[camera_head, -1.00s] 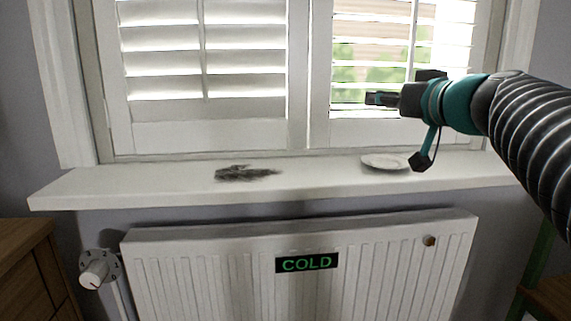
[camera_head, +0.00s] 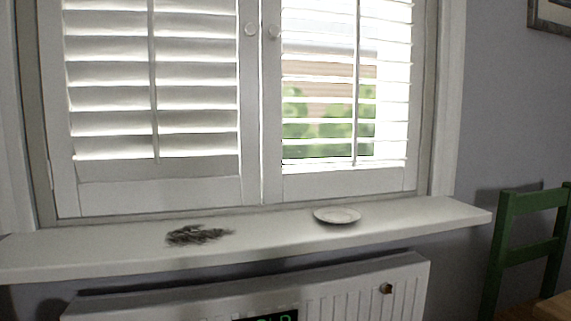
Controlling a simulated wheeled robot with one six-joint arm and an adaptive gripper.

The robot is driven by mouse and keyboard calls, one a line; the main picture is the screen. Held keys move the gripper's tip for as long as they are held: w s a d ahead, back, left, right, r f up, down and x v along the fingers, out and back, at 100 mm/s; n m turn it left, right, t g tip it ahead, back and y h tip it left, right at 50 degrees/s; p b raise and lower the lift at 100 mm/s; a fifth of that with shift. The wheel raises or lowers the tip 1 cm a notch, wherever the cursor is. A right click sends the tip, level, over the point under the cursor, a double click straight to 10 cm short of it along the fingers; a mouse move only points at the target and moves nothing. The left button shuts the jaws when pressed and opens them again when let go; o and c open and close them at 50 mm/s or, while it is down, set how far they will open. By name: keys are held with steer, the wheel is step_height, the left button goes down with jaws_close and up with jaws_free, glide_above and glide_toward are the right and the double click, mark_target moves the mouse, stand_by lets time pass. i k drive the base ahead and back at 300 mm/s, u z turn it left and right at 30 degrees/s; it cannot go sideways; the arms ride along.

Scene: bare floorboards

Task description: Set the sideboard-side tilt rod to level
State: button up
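The left shutter panel (camera_head: 90,190) has a vertical tilt rod (camera_head: 154,80) down the middle of its slats. Those slats (camera_head: 200,88) are tilted, and no view outside shows between them. The right shutter panel (camera_head: 340,183) has its own tilt rod (camera_head: 356,80). Its slats look near level, with greenery and a brownish surface showing through the gaps. Both panels are closed side by side. My gripper and arm are out of view. The sideboard is not identifiable in the current view.
The white sill (camera_head: 270,235) holds a dark ragged patch (camera_head: 198,235) and a small white plate (camera_head: 337,216). A radiator (camera_head: 350,295) with a partly cut-off sign (camera_head: 268,316) is below. A green chair (camera_head: 530,240) and wooden surface (camera_head: 555,306) stand at right.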

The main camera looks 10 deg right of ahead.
mark_target(150, 2)
steer(key=k, duration=0.6)
steer(key=z, duration=0.35)
steer(key=i, duration=1.25)
steer(key=u, duration=2)
steer(key=k, duration=0.35)
steer(key=u, duration=0.3)
